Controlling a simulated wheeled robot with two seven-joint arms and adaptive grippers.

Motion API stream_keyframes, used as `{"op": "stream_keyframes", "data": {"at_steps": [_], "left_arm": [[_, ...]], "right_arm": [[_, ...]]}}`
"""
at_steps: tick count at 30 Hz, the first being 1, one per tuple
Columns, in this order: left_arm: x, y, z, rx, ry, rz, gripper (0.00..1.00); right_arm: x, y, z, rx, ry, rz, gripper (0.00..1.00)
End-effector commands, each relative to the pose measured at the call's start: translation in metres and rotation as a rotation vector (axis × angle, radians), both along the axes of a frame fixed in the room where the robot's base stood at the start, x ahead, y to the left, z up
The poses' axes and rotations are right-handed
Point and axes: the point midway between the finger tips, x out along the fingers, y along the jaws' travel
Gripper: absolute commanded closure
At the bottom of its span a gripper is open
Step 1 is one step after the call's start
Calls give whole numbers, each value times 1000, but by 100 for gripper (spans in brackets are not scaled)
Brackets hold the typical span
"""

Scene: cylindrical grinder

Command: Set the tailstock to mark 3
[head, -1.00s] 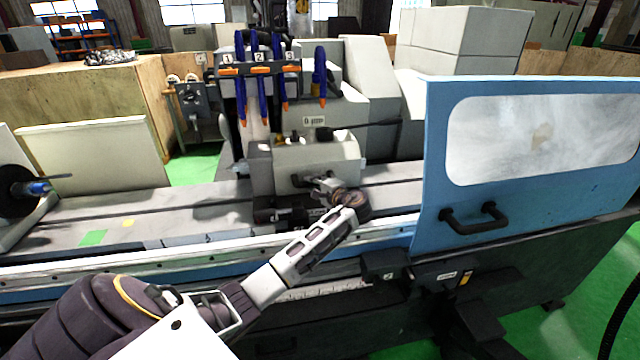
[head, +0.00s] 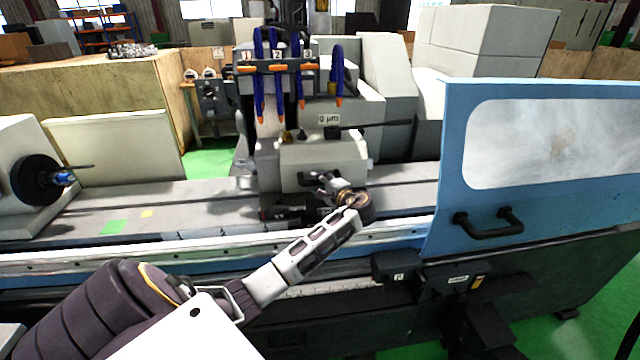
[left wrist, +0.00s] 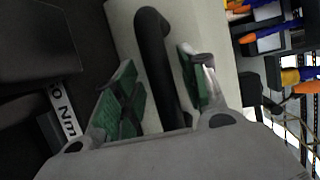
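The tailstock (head: 318,150), a grey-white block, sits on the machine bed in the middle of the head view. My left gripper (head: 322,182) is at its front face, small and partly hidden by my wrist. In the left wrist view its two green-padded fingers (left wrist: 160,95) stand apart on either side of a black bar handle (left wrist: 158,60). A gap shows between the left pad and the handle; contact on the right side is unclear. My right gripper is out of view.
The blue door (head: 455,160) with a window and black handle stands to the right. Blue hoses with orange tips (head: 279,80) hang above the tailstock by numbered tags. The workhead with a dark disc (head: 37,180) is at left.

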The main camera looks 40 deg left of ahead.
Motion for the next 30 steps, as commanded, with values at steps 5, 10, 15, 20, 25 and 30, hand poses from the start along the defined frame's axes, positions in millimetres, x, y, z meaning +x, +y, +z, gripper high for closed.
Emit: {"op": "stream_keyframes", "data": {"at_steps": [5,10,15,20,25,30], "left_arm": [[0,0,1,1,-2,-1,57],[0,-4,2,1,-3,-2,57],[-4,-15,4,0,-3,-3,57],[-10,-34,7,-1,-2,-3,57],[-18,-58,12,-1,-3,-2,57],[-25,-81,16,-1,-1,-3,57]], "right_arm": [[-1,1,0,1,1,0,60],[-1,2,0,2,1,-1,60],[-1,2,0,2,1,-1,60],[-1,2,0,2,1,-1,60],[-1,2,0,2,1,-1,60],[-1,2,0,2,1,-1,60]]}}
